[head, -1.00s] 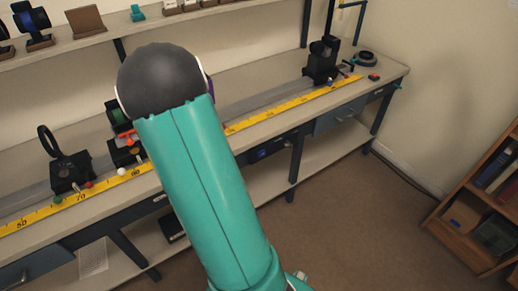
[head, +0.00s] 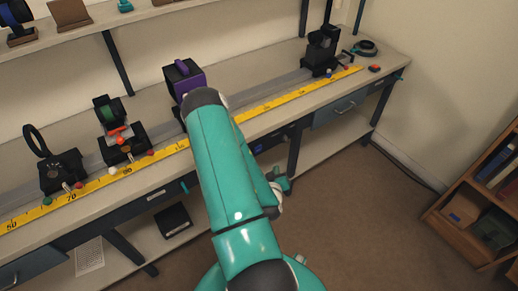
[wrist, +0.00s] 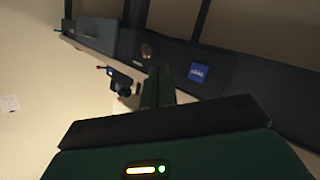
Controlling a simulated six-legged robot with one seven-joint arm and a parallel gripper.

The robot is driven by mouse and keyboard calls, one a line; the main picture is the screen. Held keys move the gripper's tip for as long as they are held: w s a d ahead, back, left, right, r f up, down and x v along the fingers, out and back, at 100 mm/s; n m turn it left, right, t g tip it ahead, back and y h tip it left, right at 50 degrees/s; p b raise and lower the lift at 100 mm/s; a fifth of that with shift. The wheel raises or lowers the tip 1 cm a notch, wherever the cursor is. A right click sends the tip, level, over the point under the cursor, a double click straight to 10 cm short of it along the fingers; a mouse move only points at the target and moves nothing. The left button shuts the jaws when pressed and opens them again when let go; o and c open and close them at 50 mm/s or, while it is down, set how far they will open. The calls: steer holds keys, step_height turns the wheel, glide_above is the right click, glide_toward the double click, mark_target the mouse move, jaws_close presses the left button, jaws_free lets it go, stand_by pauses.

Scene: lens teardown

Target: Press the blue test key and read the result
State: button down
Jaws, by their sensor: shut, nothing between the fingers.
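The blue test key (wrist: 199,72) is a small square with pale marks too small to read, set in the dark front panel (wrist: 240,90) of the bench. In the head view it seems to be the small blue patch (head: 259,149) under the bench edge, beside my arm. My gripper (wrist: 158,84) is shut and empty, its fingers pointing toward the panel, left of and a little below the key in the wrist view. A gap to the key seems to remain, but contact is hard to judge. I see no readable result.
The bench top holds a yellow ruler (head: 262,108), a purple-and-black unit (head: 184,78), lens holders (head: 62,172) and a black stand (head: 322,50). A lower shelf (head: 335,140) runs beneath. A wooden bookcase (head: 470,207) stands right. Floor between is clear.

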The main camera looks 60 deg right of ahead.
glide_toward(262, 149)
steer(key=shift+s+x, duration=0.25)
steer(key=shift+x, duration=0.95)
steer(key=shift+s+x, duration=0.2)
steer(key=shift+x, duration=1.05)
steer(key=shift+w+d+f, duration=0.15)
steer(key=shift+d+f, duration=0.05)
steer(key=shift+w+d, duration=0.1)
steer(key=shift+w, duration=0.15)
steer(key=shift+w+d, duration=0.2)
steer(key=shift+w, duration=0.15)
stand_by(0.7)
stand_by(0.4)
steer(key=shift+s+a, duration=0.4)
steer(key=shift+s, duration=0.35)
